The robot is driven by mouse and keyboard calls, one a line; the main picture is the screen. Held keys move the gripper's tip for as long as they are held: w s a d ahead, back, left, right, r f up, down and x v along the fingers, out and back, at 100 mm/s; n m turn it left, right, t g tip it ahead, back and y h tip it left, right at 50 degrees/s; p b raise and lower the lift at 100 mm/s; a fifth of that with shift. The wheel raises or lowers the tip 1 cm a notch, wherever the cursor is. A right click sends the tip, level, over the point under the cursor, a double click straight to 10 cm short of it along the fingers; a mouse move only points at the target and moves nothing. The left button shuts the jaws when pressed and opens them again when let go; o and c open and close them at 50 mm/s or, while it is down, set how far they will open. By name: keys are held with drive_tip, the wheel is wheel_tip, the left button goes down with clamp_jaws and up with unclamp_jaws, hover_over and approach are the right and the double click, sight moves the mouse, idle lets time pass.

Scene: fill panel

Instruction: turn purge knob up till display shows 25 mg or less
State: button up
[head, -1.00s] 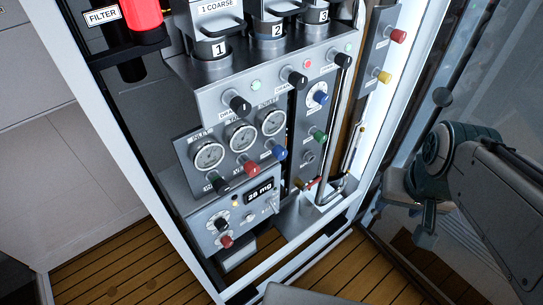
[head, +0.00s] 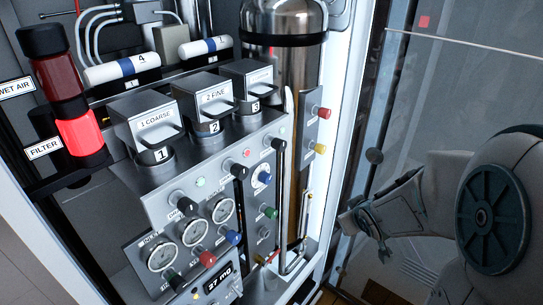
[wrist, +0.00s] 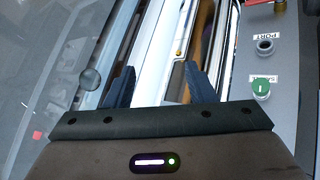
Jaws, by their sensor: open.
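The small dark display (head: 218,278) at the bottom of the head view reads about 27 mg. No knob label is readable enough to tell which is the purge knob. Candidates on the panel are a blue-faced knob (head: 262,177) and a green knob (head: 269,212) below it. The green knob also shows at the right of the wrist view (wrist: 260,88). My gripper (wrist: 158,80) is open and empty, its two dark fingers apart. It is left of the green knob in the wrist view, over the white cabinet edge, touching no knob.
Red (head: 322,113) and yellow (head: 320,148) knobs stick out from the panel's right side. A black-topped lever pipe (head: 281,200) runs down beside the panel.

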drive_tip(key=w+a+f+n+t+y+p, duration=0.1)
drive_tip(key=w+a+n+y, duration=0.1)
drive_tip(key=y, duration=0.1)
drive_tip(key=n+t+y+p, duration=0.1)
drive_tip(key=n+y+p, duration=0.2)
drive_tip(key=y, duration=0.9)
approach(269, 180)
drive_tip(key=p+x, duration=0.3)
drive_tip(key=x, duration=0.6)
drive_tip(key=shift+w+a, duration=0.15)
drive_tip(key=shift+a, duration=0.05)
drive_tip(key=c, duration=1)
